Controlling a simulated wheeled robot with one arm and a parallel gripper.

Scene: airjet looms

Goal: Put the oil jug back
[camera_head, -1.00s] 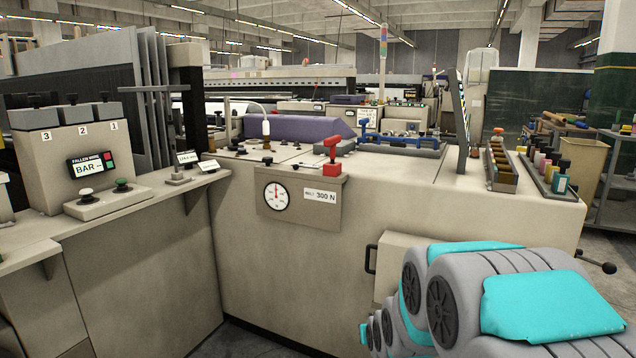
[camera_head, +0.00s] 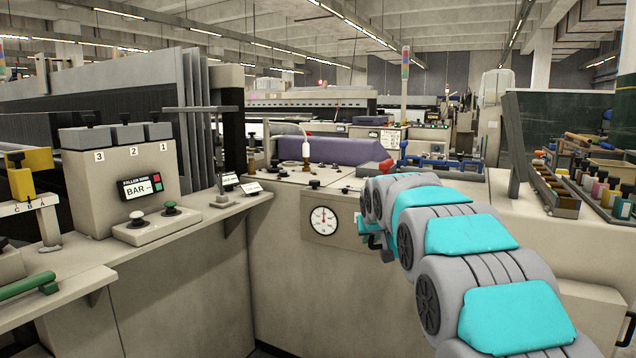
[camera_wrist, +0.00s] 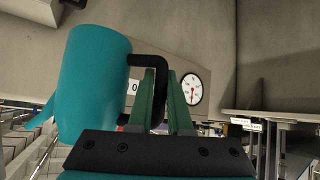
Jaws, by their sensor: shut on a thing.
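The oil jug (camera_wrist: 93,85) is a teal cylinder with a black handle and a spout toward the left in the wrist view. My gripper (camera_wrist: 160,76) has its two green fingers closed on the jug's black handle. The jug hangs beside the fingers, in front of the beige machine panel with the round gauge (camera_wrist: 192,88). In the head view my arm covers the gripper and most or all of the jug. A small teal patch beside the arm's end may be part of the jug, but I cannot tell.
The beige machine front carries the gauge (camera_head: 323,220). A ledge with a button box (camera_head: 152,222) and a BAR display (camera_head: 141,188) lies at left. A white bottle (camera_head: 306,150) stands on the machine top, near a purple roll (camera_head: 345,151). A spool tray (camera_head: 552,194) is at right.

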